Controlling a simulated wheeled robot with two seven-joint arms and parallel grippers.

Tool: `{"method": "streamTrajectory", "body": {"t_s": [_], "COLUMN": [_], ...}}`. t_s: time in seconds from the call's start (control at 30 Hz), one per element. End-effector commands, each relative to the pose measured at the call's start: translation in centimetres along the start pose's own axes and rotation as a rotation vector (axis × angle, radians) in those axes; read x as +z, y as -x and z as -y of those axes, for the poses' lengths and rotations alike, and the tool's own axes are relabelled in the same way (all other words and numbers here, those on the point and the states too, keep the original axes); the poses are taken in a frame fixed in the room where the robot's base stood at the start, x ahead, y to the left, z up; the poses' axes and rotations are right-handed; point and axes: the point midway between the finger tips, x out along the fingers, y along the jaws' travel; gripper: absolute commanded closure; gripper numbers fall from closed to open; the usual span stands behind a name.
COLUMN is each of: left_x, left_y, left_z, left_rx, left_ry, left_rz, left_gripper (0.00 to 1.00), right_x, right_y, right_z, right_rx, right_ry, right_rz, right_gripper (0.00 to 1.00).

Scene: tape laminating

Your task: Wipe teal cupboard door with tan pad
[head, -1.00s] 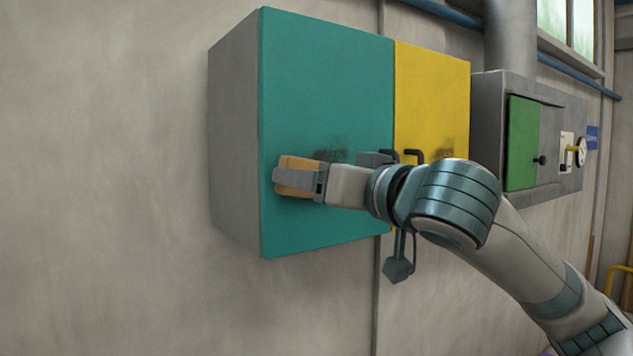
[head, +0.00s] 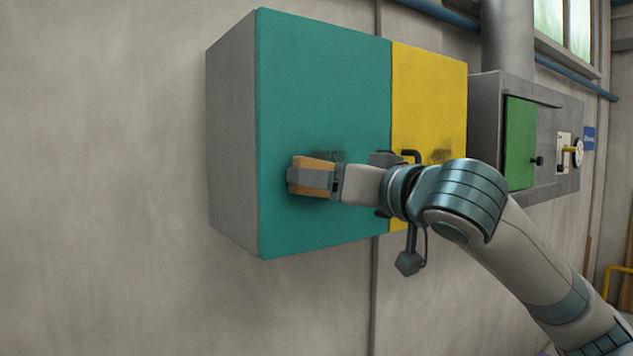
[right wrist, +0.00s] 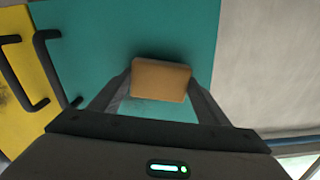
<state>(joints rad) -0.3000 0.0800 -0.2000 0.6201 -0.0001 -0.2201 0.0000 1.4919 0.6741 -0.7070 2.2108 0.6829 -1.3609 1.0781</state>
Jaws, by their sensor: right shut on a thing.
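The teal cupboard door (head: 322,95) is the left door of a grey wall cupboard. A dark smudge (head: 330,155) shows on it, just above my gripper. My right gripper (head: 306,180) is shut on the tan pad (head: 315,163) and holds it at the lower middle of the teal door. In the right wrist view the tan pad (right wrist: 160,80) sits between both fingers, in front of the teal door (right wrist: 130,25), with a shadow around it. Whether the pad touches the door I cannot tell for sure. My left gripper is not in view.
The yellow door (head: 428,95) adjoins on the right, with its own dark smudge (head: 441,156). Black handles (right wrist: 45,65) stand out near the seam between the doors. A grey box with a green door (head: 520,140) is further right. Bare wall (head: 100,180) lies to the left.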

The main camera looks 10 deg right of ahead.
Motion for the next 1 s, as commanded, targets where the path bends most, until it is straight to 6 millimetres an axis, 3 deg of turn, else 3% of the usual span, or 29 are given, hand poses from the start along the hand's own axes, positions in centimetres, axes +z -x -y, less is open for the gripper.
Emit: {"method": "streamTrajectory", "body": {"t_s": [0.57,1.0], "left_x": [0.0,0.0], "left_y": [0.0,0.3], "left_z": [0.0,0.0], "left_rx": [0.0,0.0], "left_ry": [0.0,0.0], "left_rz": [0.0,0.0], "left_gripper": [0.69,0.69], "right_x": [-0.2,-0.8], "right_y": [0.1,-0.2], "right_z": [-0.9,-3.8], "right_rx": [0.0,0.003], "right_ry": [0.0,-0.001], "right_rz": [-0.001,0.0], "right_gripper": [0.48,0.48]}}
